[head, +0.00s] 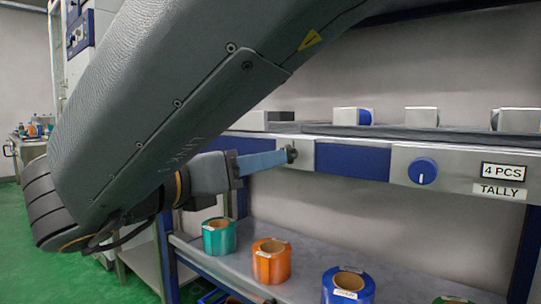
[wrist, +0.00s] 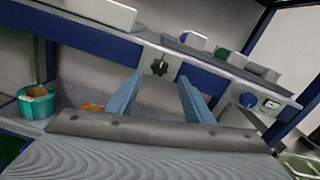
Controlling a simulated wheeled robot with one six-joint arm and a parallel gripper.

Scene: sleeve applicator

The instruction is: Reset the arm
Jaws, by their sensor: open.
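My arm (head: 170,100) reaches across the head view from the upper right to the lower left, bent at a dark joint, and hides part of the bench behind it. My gripper (head: 283,157) points right, toward the front rail of the bench, near a small black knob. In the wrist view my gripper (wrist: 160,78) shows two blue fingers spread apart with nothing between them. The black knob (wrist: 159,67) appears beyond the gap, and I cannot tell how far the fingertips are from it.
The bench rail (head: 350,160) carries a blue dial (head: 422,171) and a "4 PCS TALLY" label (head: 500,190). On the shelf (head: 400,270) below stand teal (head: 219,236), orange (head: 271,261) and blue (head: 348,286) rolls. Green floor (head: 40,250) lies open at left.

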